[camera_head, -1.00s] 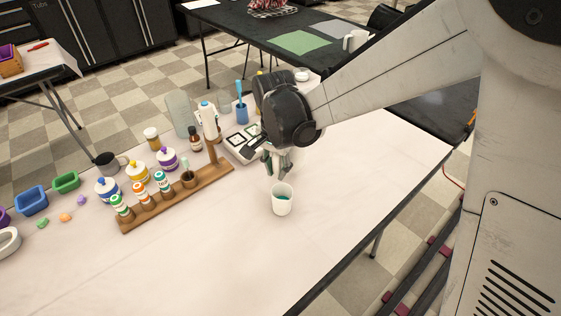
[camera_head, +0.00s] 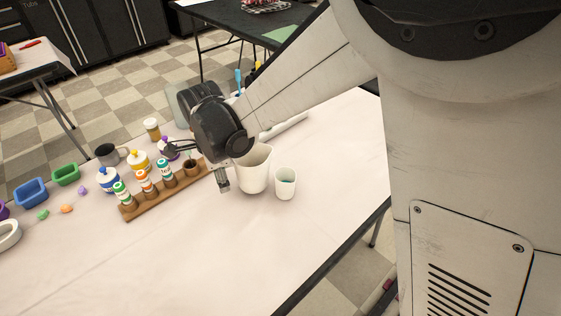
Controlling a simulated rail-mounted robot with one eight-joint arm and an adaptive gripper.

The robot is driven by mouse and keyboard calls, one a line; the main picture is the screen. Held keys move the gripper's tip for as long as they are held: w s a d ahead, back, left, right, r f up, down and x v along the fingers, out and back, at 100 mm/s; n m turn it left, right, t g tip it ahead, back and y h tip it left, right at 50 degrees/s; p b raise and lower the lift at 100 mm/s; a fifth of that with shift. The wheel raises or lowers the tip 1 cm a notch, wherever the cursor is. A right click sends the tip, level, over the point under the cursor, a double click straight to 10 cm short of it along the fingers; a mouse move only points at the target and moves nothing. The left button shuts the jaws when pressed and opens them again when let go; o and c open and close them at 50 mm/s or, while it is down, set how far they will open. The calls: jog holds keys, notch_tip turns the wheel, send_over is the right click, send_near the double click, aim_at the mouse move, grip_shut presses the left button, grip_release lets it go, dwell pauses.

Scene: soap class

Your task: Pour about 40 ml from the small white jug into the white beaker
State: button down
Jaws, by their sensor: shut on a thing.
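The small white jug (camera_head: 254,170) is in the middle of the white table, upright or nearly so, with its wide mouth facing up. My gripper (camera_head: 223,180) is at its left side, shut on the jug; the exact grip is partly hidden by my wrist. The white beaker (camera_head: 286,186) stands upright on the table just right of the jug, smaller than it. Its inside looks pale green; the liquid level is hard to tell. I see no stream between the two.
A wooden rack (camera_head: 166,190) with several small bottles stands left of my gripper. Glue bottles, a dark mug (camera_head: 107,154) and coloured bins (camera_head: 31,193) lie farther left. The white table's front (camera_head: 215,255) is clear.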

jog(key=s+a, duration=0.1)
jog(key=s+a+m, duration=0.1)
jog(key=a, duration=0.1)
jog(key=s+a+m, duration=0.1)
jog(key=s, duration=0.1)
jog(key=shift+a+f+b, duration=0.15)
jog(key=shift+f+b, duration=0.15)
jog(key=shift+b, duration=0.05)
jog(key=shift+r, duration=0.1)
